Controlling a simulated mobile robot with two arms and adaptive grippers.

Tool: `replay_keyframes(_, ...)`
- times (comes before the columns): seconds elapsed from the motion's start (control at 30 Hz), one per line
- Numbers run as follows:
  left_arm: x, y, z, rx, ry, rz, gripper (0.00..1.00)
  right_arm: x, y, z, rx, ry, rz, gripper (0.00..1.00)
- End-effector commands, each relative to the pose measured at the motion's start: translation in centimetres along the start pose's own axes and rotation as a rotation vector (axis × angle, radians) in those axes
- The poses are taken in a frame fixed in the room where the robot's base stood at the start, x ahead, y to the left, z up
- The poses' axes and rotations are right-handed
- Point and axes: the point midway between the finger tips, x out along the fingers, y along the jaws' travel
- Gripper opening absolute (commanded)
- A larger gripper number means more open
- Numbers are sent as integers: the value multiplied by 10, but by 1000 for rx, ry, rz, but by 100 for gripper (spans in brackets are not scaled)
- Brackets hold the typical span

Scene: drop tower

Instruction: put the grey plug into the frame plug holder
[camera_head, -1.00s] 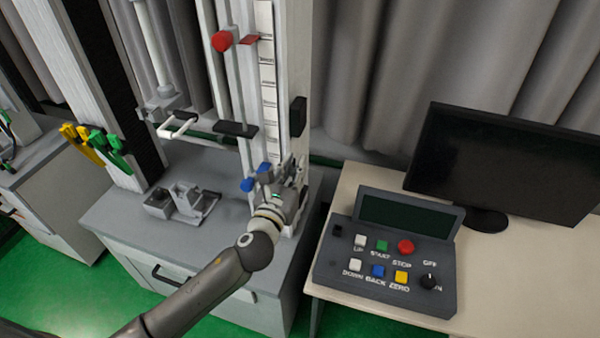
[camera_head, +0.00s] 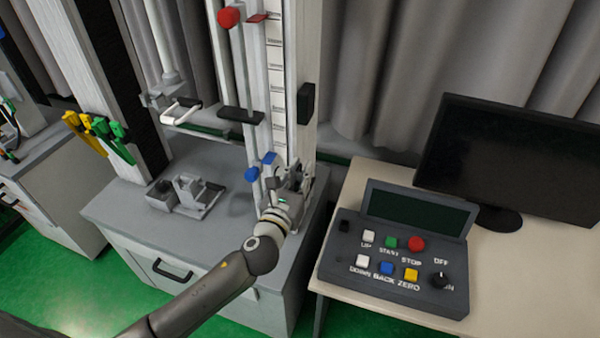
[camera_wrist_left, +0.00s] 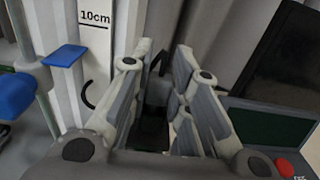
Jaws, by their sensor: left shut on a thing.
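My left gripper (camera_head: 291,181) is at the lower right side of the drop tower's white frame (camera_head: 302,60), beside the blue knob (camera_head: 252,174). In the left wrist view its two fingers (camera_wrist_left: 160,85) stand on either side of a dark grey piece (camera_wrist_left: 158,92), which looks like the grey plug and is mostly hidden by the fingers. The gripper is shut on it. In the head view the plug cannot be made out clearly. I cannot pick out the frame plug holder for certain. My right gripper is not in view.
A control box (camera_head: 395,262) with buttons and a monitor (camera_head: 520,165) stand on the desk to the right. A grey metal fixture (camera_head: 188,195) sits on the cabinet left of the gripper. A red knob (camera_head: 229,17) and a black box (camera_head: 306,102) are higher on the tower.

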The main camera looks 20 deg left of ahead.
Motion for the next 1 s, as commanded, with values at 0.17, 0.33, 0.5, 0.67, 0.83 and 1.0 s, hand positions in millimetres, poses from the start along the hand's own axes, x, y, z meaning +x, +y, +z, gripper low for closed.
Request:
replay_keyframes(0.17, 0, 0, -3, 0, 4, 0, 5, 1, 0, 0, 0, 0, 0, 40)
replay_keyframes(0.33, 0, 0, -2, 0, 3, 0, 5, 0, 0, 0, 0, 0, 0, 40)
replay_keyframes(0.5, 0, 0, -3, 0, 3, 0, 5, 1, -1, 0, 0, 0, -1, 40)
replay_keyframes(0.67, 0, 0, -6, 0, 3, 1, 5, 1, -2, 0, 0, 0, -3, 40)
replay_keyframes(0.83, 0, 0, -6, 0, 3, 0, 37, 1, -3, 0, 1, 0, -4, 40)
replay_keyframes(1.0, 0, 0, -6, 0, 3, 0, 43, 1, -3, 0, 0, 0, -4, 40)
